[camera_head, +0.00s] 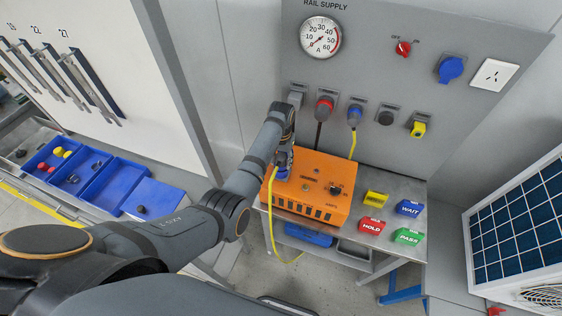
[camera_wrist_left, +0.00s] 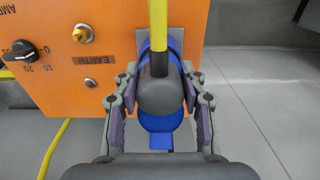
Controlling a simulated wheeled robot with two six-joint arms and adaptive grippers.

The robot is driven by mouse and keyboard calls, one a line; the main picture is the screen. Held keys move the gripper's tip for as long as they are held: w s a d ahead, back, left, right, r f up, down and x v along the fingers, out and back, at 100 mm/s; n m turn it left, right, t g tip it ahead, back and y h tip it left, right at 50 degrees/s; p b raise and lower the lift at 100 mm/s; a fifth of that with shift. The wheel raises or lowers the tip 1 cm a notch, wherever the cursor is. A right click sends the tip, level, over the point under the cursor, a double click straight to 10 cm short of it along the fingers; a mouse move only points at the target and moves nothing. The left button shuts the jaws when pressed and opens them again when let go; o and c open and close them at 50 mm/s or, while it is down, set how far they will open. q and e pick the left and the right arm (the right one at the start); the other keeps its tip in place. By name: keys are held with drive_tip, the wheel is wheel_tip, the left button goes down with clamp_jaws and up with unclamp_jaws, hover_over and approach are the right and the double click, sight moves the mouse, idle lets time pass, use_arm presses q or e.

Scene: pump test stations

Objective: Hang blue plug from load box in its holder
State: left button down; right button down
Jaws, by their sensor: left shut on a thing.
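The orange load box (camera_head: 308,187) stands on the grey bench. My left gripper (camera_head: 284,160) is at the box's upper left corner, shut on a blue plug (camera_head: 282,173) with a yellow cable. In the left wrist view the jaws (camera_wrist_left: 160,95) close on both sides of the plug's dark body, with its blue part (camera_wrist_left: 160,124) below. The plug is against or just in front of the box face; I cannot tell whether it is seated in a socket. Another blue plug (camera_head: 355,114) with a yellow cable sits in the wall panel's row. My right gripper is not in view.
The wall panel row also has a red plug (camera_head: 324,106), a dark fitting (camera_head: 386,117) and a yellow one (camera_head: 418,128). Yellow, red, blue and green blocks stand right of the box, including the HOLD block (camera_head: 371,226). The yellow cable (camera_head: 274,235) loops below the bench.

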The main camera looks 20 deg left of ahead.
sight(281, 156)
use_arm(q)
drive_tip(key=shift+s+r, duration=0.1)
drive_tip(key=shift+r, duration=2.6)
drive_tip(key=shift+f, duration=0.1)
